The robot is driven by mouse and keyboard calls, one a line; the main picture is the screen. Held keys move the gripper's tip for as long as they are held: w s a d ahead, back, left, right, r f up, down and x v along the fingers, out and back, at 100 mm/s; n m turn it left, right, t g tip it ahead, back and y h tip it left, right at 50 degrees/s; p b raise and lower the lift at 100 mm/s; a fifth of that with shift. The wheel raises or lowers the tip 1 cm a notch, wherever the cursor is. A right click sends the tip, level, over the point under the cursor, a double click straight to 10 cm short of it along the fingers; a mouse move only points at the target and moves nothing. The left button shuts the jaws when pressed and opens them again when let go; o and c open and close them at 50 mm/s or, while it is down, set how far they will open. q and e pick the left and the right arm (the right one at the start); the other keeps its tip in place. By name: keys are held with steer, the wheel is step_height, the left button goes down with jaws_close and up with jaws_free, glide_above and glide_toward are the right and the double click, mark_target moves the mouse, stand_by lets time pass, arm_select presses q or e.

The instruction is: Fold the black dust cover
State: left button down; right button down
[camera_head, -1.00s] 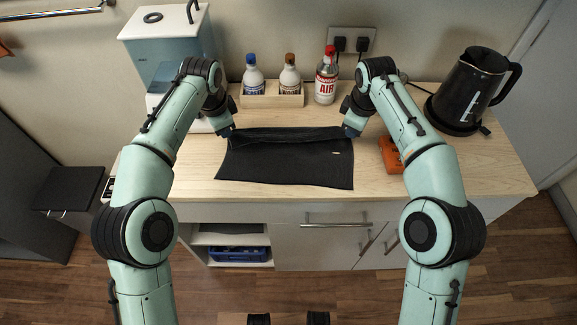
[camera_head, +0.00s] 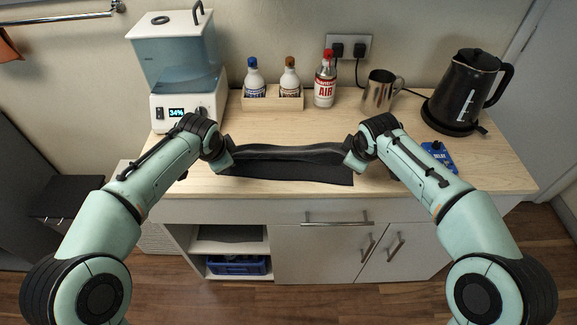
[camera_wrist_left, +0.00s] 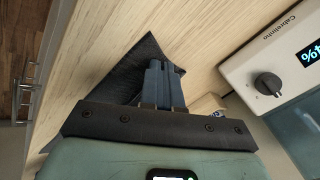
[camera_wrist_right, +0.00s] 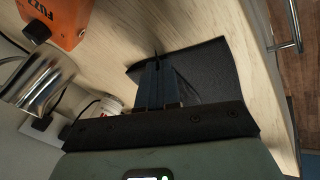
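The black dust cover (camera_head: 290,173) lies on the wooden counter near its front edge. Its far part is raised and drawn toward me, making a dark band between my grippers above the flat front part. My left gripper (camera_head: 233,155) is shut on the left end of that edge; the left wrist view shows its fingers (camera_wrist_left: 162,80) together, with cover (camera_wrist_left: 127,78) beside them. My right gripper (camera_head: 348,157) is shut on the right end; the right wrist view shows its fingers (camera_wrist_right: 158,78) together, with cover (camera_wrist_right: 212,66) beside them. My fingers hide the gripped corners.
Behind the cover stand a wooden tray (camera_head: 272,103) with two bottles and a red-capped air can (camera_head: 325,82). A water machine (camera_head: 178,70) stands left; a metal mug (camera_head: 380,93), black kettle (camera_head: 463,92) and blue pedal (camera_head: 440,157) stand right. An orange pedal (camera_wrist_right: 62,20) shows in the right wrist view.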

arm_select(q)
steer(key=c, duration=1)
jaws_free()
arm_select(e)
steer(key=c, duration=1)
jaws_free()
arm_select(q)
steer(key=shift+f, duration=0.1)
arm_select(e)
steer(key=shift+f, duration=0.1)
